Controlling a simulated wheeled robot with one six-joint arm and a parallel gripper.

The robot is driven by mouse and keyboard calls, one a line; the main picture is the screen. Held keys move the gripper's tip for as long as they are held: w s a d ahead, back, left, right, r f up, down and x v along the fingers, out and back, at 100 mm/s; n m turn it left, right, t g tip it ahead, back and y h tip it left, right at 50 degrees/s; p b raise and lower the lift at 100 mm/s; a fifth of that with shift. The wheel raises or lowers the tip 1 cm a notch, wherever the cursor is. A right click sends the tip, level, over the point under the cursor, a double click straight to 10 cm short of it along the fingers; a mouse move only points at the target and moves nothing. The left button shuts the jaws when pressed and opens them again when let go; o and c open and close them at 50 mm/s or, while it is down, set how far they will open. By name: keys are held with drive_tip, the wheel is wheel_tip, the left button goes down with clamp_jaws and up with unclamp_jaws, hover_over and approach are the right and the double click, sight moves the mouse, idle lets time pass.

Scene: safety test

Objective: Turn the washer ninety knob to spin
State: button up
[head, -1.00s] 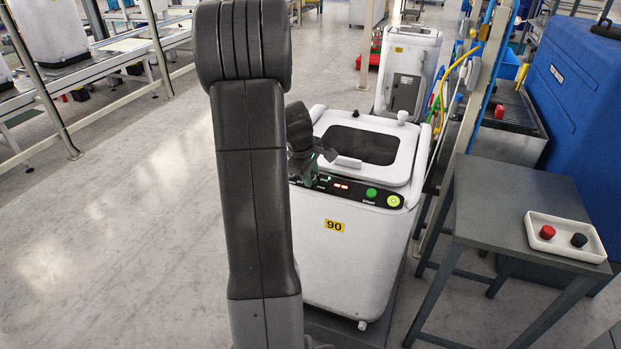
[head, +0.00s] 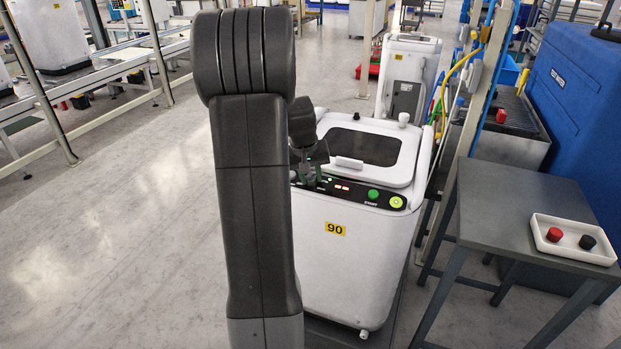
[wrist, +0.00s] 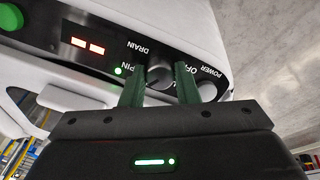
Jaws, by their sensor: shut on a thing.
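The white washer (head: 340,270) bears a yellow 90 label and has a black control panel on its front top edge. In the wrist view its round grey knob (wrist: 160,76) sits on the panel among the labels DRAIN, SPIN and OFF, partly covered by my fingers. A small green light is lit beside SPIN. My gripper (wrist: 160,84) is shut on the knob, one green finger on each side. Which label the knob points to I cannot tell. In the head view my gripper (head: 312,180) is at the panel's left end, partly behind my arm.
A green START button (head: 373,194), a yellow-green button (head: 396,202) and a red display (head: 342,187) are on the same panel. A POWER button (wrist: 207,91) is close beside my fingers. A grey table (head: 520,215) with a tray (head: 575,258) stands right. Floor at left is clear.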

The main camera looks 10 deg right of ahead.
drive_tip(key=m+b, duration=0.1)
drive_tip(key=m, duration=0.4)
drive_tip(key=shift+m, duration=0.3)
idle(0.4)
drive_tip(key=o, duration=1)
drive_tip(key=v, duration=1.3)
drive_tip(key=shift+s+d+r, duration=0.1)
drive_tip(key=shift+s+r, duration=0.1)
drive_tip(key=shift+r, duration=0.15)
